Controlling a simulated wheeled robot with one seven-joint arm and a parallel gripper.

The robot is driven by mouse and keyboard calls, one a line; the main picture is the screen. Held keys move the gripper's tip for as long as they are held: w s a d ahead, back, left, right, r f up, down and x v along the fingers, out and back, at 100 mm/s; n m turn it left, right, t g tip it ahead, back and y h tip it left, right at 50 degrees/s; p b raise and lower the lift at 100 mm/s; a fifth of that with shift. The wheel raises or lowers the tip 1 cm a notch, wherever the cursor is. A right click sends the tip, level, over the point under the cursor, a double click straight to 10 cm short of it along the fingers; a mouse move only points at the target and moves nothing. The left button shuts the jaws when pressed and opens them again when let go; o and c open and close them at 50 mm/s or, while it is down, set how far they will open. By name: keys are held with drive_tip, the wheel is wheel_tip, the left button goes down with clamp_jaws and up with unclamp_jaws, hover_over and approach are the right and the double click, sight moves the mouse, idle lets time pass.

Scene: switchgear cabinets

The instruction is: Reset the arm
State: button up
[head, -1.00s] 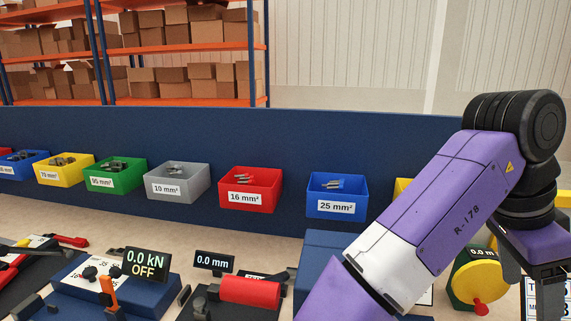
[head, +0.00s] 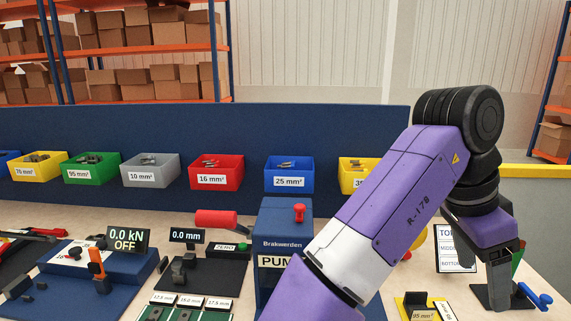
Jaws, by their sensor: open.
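My purple and white arm (head: 400,195) rises from the bottom middle to a black elbow joint on the right, then bends down. My gripper (head: 482,272) hangs below the purple wrist at the right end of the bench. Its dark fingers are apart, and I see nothing held between them. It is above the bench top, close to a dark stand with a blue handle (head: 535,297); I cannot tell whether they touch.
Labelled bins, including a red one (head: 216,173) and a blue one (head: 289,175), line the blue back panel (head: 330,130). A blue pump box (head: 284,222) stands left of my arm. A force display (head: 127,241) and a length display (head: 185,236) stand left.

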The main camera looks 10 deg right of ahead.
drive_tip(key=w+d+r+n+t+h, duration=0.7)
drive_tip(key=w+d+r+t+h, duration=0.25)
drive_tip(key=w+r+h, duration=0.2)
drive_tip(key=a+f+n+t+y+b, duration=0.1)
drive_tip(key=a+f+n+t+y, duration=0.35)
drive_tip(key=a+n+t, duration=0.7)
drive_tip(key=s+a+f+n+t+y, duration=0.1)
drive_tip(key=s+a+f+n+y, duration=0.25)
drive_tip(key=a+f+y, duration=0.2)
drive_tip(key=s+a+f+n+t+y, duration=0.2)
drive_tip(key=s+a+f+n+y, duration=0.15)
drive_tip(key=f, duration=0.25)
drive_tip(key=s+a+f+m+g, duration=0.1)
drive_tip(key=s+f+g, duration=0.1)
drive_tip(key=s+f, duration=0.5)
drive_tip(key=s+a+f+m+g+y+b, duration=0.1)
drive_tip(key=s+f, duration=0.6)
drive_tip(key=s, duration=0.7)
drive_tip(key=s+a+f+m+g+y+b, duration=0.1)
drive_tip(key=s+f+g, duration=0.4)
drive_tip(key=s, duration=0.5)
wheel_tip(320, 180, down, 2)
drive_tip(key=shift+s+a+f+m, duration=0.1)
drive_tip(key=shift+s+a+m, duration=0.2)
drive_tip(key=shift+a+m, duration=0.6)
